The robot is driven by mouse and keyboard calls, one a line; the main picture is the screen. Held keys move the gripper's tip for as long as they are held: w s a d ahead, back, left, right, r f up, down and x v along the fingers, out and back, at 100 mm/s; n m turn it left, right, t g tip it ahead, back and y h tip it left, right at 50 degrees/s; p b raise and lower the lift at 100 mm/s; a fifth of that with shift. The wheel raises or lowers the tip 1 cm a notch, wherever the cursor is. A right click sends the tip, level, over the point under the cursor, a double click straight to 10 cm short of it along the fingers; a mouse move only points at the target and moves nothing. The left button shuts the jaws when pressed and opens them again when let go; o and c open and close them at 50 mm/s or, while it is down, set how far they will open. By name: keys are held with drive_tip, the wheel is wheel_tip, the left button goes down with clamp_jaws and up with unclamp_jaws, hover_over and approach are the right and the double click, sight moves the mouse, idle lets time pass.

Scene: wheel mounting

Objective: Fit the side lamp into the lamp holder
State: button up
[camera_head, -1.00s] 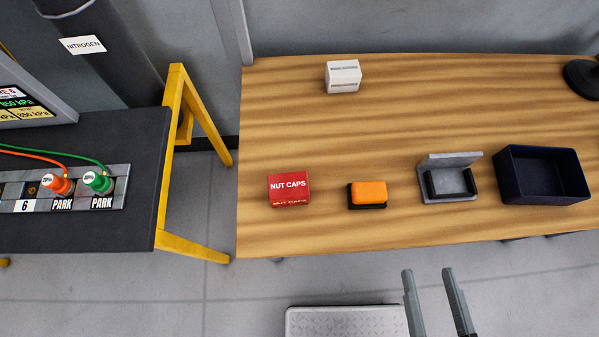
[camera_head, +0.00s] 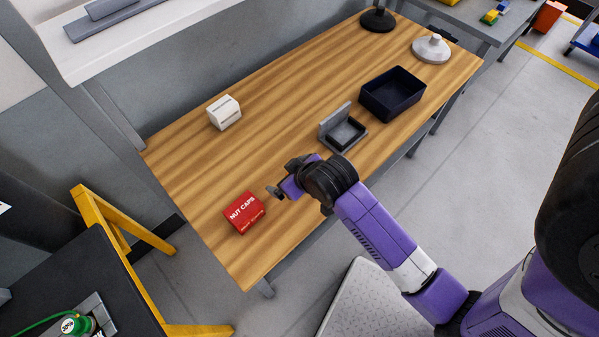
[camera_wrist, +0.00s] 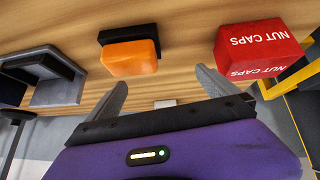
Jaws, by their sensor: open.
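The side lamp, an orange block on a black base, (camera_wrist: 131,57) sits on the wooden table in the wrist view. In the head view my arm hides it. The lamp holder (camera_head: 341,132) is a grey bracket with an upright back plate and a dark recess, on the table right of my gripper. It also shows at the left edge of the wrist view (camera_wrist: 58,82). My gripper (camera_head: 277,190) is over the table between the red box and the holder. In the wrist view its fingers (camera_wrist: 162,82) are spread and empty, with the lamp ahead of the left finger, apart from it.
A red NUT CAPS box (camera_head: 244,213) stands left of my gripper, close to the right finger in the wrist view. A white box (camera_head: 224,112) is behind. A dark open bin (camera_head: 392,94) is right of the holder. The table (camera_head: 205,170) is clear between the boxes.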

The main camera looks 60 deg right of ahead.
drive_tip(key=w+d+g, duration=0.1)
drive_tip(key=d+r+g+p, duration=0.1)
drive_tip(key=shift+w+d+r+m, duration=0.1)
drive_tip(key=shift+w+d+m, duration=0.2)
drive_tip(key=shift+w+d, duration=0.1)
drive_tip(key=shift+s+d+r+g+y, duration=0.1)
drive_tip(key=shift+s+d+g+y, duration=0.2)
drive_tip(key=shift+g, duration=0.4)
drive_tip(key=shift+s+d+r+g+y+p, duration=0.1)
drive_tip(key=shift+s+r+g+y+p, duration=0.15)
drive_tip(key=shift+g+y, duration=0.2)
drive_tip(key=shift+s+r+g+y, duration=0.45)
drive_tip(key=shift+r+g, duration=0.35)
drive_tip(key=shift+g, duration=0.15)
drive_tip(key=shift+s+r+m+g+p, duration=0.2)
drive_tip(key=shift+s+m+g+p, duration=0.1)
wheel_tip(320, 180, down, 2)
drive_tip(key=shift+s+f, duration=0.1)
drive_tip(key=shift+f, duration=0.1)
drive_tip(key=shift+s+d+f+p, duration=0.1)
drive_tip(key=shift+f+p, duration=0.1)
drive_tip(key=shift+f, duration=0.65)
drive_tip(key=shift+w+d+f+p, duration=0.1)
drive_tip(key=shift+d+f+p, duration=0.1)
drive_tip(key=shift+f, duration=0.7)
drive_tip(key=shift+s+d+f+p, duration=0.1)
drive_tip(key=shift+f+p, duration=0.1)
drive_tip(key=shift+f, duration=0.65)
drive_tip(key=c, duration=1.5)
drive_tip(key=shift+c, duration=0.2)
